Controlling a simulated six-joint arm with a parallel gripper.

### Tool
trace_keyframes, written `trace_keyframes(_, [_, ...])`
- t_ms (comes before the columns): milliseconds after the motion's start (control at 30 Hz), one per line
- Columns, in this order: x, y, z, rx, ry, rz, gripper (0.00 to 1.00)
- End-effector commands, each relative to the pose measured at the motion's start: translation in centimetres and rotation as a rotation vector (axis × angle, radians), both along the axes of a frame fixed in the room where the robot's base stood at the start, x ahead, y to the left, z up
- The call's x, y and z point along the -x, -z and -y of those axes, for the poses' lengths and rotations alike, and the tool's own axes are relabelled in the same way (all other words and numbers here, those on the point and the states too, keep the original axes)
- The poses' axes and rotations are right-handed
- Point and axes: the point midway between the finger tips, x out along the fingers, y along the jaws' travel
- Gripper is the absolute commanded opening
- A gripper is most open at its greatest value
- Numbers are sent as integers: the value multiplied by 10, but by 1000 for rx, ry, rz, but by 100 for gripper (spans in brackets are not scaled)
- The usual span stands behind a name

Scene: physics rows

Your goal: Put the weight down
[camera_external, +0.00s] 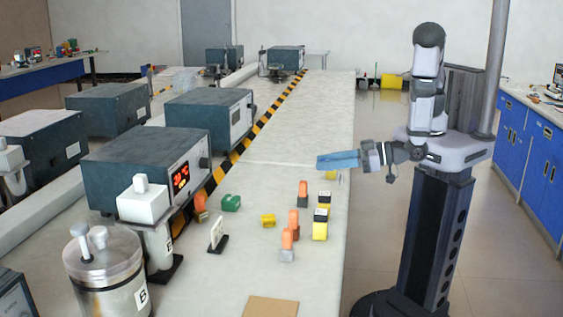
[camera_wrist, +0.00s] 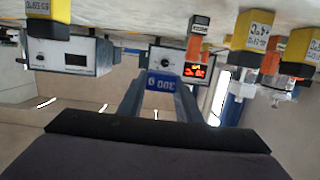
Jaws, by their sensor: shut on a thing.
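The weight (camera_wrist: 161,83) is a small blue block with white markings that look like "300". In the wrist view it sits between the two finger ends of my gripper (camera_wrist: 160,92), which is shut on it. In the external view my gripper (camera_external: 338,160) reaches left over the right edge of the long bench (camera_external: 290,120). It is level, beyond the group of small blocks. The weight cannot be told apart from the bluish fingers there. The wrist view looks upside down, with the bench surface along its top.
Orange-and-grey pieces (camera_external: 287,245), yellow blocks (camera_external: 320,230) and a green block (camera_external: 231,203) stand on the bench. A brown pad (camera_external: 271,307) lies in front.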

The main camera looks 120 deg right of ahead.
Motion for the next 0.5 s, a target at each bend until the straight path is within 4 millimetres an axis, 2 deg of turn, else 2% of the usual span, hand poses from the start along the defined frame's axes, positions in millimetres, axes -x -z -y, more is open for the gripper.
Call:
trace_keyframes(233, [-8, -28, 23, -1, 173, 5, 0])
trace_keyframes(500, [5, -10, 32, 5, 259, -4, 0])
